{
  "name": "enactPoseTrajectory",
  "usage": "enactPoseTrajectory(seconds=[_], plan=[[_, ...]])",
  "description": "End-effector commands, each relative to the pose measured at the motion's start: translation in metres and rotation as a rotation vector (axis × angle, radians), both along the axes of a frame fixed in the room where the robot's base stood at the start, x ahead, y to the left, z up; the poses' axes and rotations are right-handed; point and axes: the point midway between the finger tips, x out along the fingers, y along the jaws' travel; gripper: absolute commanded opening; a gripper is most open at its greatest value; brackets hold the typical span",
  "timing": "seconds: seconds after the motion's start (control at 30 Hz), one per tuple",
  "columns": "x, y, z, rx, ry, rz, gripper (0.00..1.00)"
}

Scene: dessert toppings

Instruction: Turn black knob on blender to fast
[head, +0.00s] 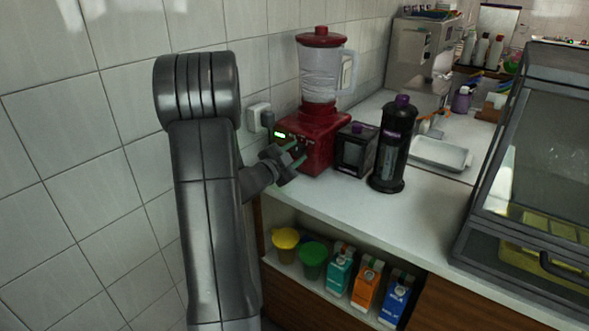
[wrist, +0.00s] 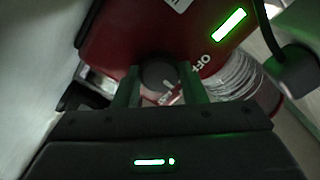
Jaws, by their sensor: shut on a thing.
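A red blender (head: 322,140) with a clear jug and red lid stands at the back left of the counter, against the tiled wall. A lit green display shows on its front. In the wrist view the red blender base (wrist: 112,38) fills the upper middle. The round black knob (wrist: 158,72) sits between my fingers, with a white pointer mark and the letters "OFF" beside it. My gripper (wrist: 160,85) is shut on the knob, one green finger on each side. In the head view my gripper (head: 292,158) is at the blender's front, and the knob is hard to make out.
A black box (head: 354,150) and a black bottle with a purple cap (head: 391,146) stand right of the blender. A socket with a plug (head: 256,117) is on the wall behind. Cups and cartons fill the shelf below.

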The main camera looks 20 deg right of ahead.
Motion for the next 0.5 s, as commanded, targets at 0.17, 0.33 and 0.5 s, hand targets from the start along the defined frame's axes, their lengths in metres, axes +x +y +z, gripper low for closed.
enactPoseTrajectory(seconds=[0.17, 0.33, 0.5], plan=[[-0.0005, -0.0003, -0.0072, 0.092, -0.142, 0.001, 0.15], [-0.0005, -0.0004, -0.0060, 0.178, -0.272, 0.000, 0.15], [-0.0006, -0.0007, -0.0051, 0.255, -0.386, -0.001, 0.15]])
